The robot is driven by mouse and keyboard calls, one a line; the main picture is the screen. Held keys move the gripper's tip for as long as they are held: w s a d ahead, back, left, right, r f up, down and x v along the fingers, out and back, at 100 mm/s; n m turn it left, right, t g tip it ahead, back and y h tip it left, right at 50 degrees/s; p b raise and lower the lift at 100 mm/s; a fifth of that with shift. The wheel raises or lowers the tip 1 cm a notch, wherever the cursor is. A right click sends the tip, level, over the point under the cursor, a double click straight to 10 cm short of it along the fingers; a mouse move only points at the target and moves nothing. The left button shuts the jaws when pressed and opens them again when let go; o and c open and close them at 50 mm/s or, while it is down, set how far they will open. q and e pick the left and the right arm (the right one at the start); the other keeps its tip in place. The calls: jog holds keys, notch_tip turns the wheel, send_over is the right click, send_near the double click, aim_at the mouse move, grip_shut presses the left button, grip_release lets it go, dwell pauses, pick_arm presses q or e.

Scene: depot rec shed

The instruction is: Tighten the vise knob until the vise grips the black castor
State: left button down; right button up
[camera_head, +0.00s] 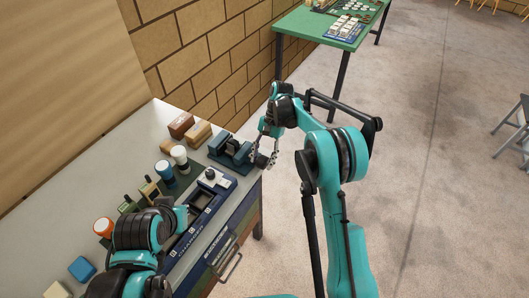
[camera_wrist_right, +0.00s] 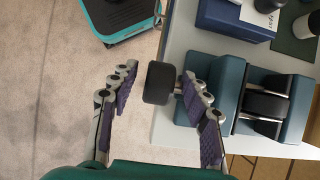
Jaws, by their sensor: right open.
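The blue-teal vise (camera_head: 242,157) stands at the right end of the workbench; its near jaw (camera_wrist_right: 227,85) and far jaw (camera_wrist_right: 298,110) show in the right wrist view. The black castor (camera_wrist_right: 265,104) sits between these jaws; I cannot tell whether both touch it. The black vise knob (camera_wrist_right: 159,83) sticks out past the bench edge on a short shaft. My right gripper (camera_wrist_right: 158,73) is open, its fingers on either side of the knob, with clear space on the left finger's side. It also shows at the vise in the head view (camera_head: 264,149). My left arm is low left; its fingers are not visible.
A brick wall stands behind. A green table (camera_head: 312,25) is farther back.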

jog(key=v, duration=1.1)
jog(key=shift+w+d+r, duration=0.15)
jog(key=shift+w+r, duration=0.05)
jog(key=shift+r, duration=0.1)
